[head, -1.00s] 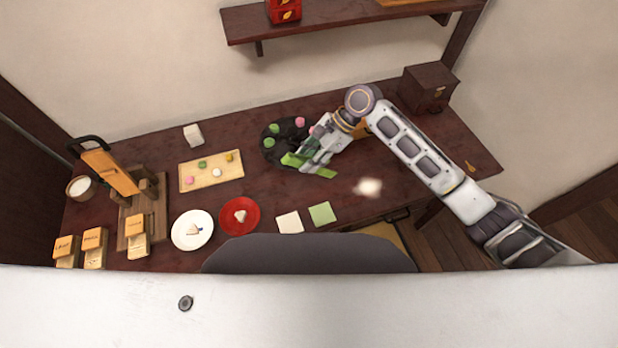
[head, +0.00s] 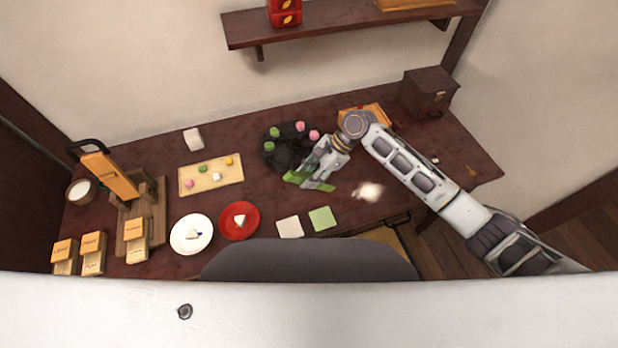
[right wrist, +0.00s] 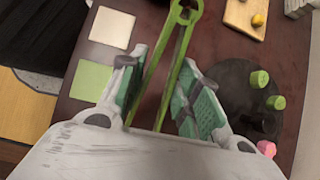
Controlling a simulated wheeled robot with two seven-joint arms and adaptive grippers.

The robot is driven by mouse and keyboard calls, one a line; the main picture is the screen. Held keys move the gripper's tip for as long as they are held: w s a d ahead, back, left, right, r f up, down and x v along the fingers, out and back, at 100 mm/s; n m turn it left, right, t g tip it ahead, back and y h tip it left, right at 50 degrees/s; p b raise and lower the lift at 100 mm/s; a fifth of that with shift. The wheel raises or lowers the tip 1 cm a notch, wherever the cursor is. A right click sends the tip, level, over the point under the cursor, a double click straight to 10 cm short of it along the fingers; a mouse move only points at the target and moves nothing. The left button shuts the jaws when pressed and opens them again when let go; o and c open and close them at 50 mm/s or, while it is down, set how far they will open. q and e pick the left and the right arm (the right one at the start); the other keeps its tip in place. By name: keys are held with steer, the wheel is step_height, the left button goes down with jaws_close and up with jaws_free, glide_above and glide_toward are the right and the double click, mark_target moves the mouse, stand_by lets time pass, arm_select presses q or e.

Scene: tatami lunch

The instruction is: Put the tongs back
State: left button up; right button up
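The green tongs (head: 294,178) are in my right gripper (head: 312,181), over the table just below the black round plate (head: 285,158). In the right wrist view the tongs (right wrist: 186,40) form a narrow V, with the joined end pointing away from me. The lower ends of the arms are hidden close to the palm. I cannot tell how high the tongs are above the table. My left gripper is not in view.
The plate holds pink and green sweets (head: 300,127). A wooden board (head: 188,176) with small sweets lies to its left. White and red plates (head: 238,234) and two square cards (head: 320,218) lie in front. An orange tray (head: 376,112) and dark box (head: 428,90) stand behind my arm.

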steer(key=shift+f, duration=0.8)
steer(key=shift+f+p, duration=0.3)
steer(key=o, duration=0.5)
steer(key=v, duration=1.2)
steer(key=shift+r, duration=0.3)
stand_by(0.5)
